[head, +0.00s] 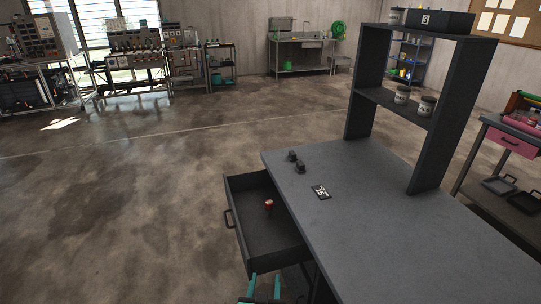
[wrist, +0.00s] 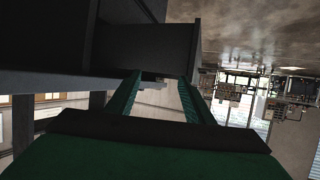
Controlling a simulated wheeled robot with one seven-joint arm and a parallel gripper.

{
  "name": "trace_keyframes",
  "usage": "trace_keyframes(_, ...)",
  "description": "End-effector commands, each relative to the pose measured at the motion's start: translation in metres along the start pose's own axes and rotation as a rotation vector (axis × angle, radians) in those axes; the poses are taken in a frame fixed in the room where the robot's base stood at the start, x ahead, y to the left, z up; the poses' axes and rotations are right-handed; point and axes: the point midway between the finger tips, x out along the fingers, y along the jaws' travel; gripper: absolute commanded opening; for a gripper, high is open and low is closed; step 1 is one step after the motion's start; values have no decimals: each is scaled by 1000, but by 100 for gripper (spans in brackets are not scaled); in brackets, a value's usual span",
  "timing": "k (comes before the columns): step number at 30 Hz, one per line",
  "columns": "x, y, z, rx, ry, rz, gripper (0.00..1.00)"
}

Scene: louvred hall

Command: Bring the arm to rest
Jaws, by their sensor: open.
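My gripper (head: 264,286) shows at the bottom edge of the head view, its two teal fingers apart, close to the front of the open drawer (head: 258,240) and below the desk top. In the wrist view my gripper (wrist: 160,80) is open, with nothing between its fingers; the dark desk and drawer body (wrist: 150,45) is just beyond the fingertips. Most of my arm is out of sight. A small red can-like object (head: 269,205) stands inside the drawer.
Concrete floor (head: 130,200) is clear to the left. A pink-drawered cart (head: 512,143) stands right.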

Motion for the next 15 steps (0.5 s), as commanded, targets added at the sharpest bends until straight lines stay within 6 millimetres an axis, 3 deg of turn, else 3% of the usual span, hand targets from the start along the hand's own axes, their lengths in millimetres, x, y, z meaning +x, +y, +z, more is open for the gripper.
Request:
trace_keyframes(8, -22, 2, 28, -7, 7, -15, 48)
trace_keyframes(15, -55, 5, 61, -12, 17, -35, 48)
